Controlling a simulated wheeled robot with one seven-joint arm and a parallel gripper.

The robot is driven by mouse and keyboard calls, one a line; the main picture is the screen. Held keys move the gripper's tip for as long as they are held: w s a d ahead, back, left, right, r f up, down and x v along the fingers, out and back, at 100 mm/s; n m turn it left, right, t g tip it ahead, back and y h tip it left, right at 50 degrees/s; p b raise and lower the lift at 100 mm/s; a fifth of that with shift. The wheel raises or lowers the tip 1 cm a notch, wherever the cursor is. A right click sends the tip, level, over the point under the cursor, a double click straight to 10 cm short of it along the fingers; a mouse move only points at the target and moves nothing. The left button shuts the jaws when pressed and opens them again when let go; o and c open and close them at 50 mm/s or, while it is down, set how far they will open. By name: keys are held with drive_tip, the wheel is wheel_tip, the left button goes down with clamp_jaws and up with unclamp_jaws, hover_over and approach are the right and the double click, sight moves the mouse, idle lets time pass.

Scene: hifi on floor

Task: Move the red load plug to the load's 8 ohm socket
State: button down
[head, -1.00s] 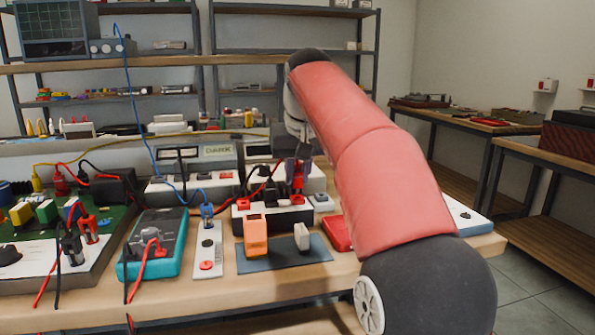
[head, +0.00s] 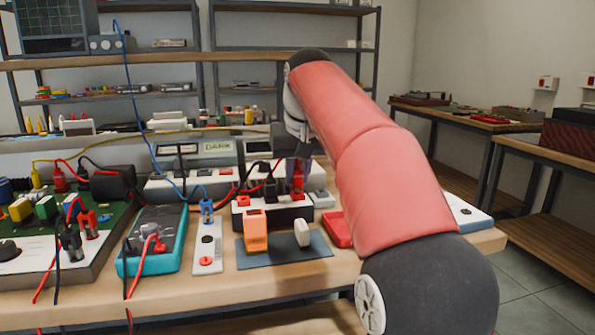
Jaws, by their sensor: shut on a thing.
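The load is a low black box with a white top (head: 272,214) and a red socket (head: 243,200) at its left end. A black plug (head: 270,189) stands upright near its middle. My gripper (head: 299,170) is shut on the red load plug (head: 298,183) and holds it upright at the right end of the load's top. The socket under the plug is hidden, and I cannot tell whether the plug is seated. The ohm labels are too small to read.
A teal meter (head: 155,240) and a white strip with a blue plug (head: 207,213) are to the left. A red box (head: 337,230) is at the right.

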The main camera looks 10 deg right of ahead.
drive_tip(key=shift+f, duration=0.4)
drive_tip(key=shift+f, duration=0.2)
idle(2.7)
drive_tip(key=c, duration=1.2)
unclamp_jaws()
drive_tip(key=shift+c, duration=0.2)
drive_tip(key=w+p+v, duration=0.1)
drive_tip(key=p+v, duration=0.2)
drive_tip(key=v, duration=0.9)
drive_tip(key=shift+w+r, duration=0.35)
drive_tip(key=shift+r, duration=0.25)
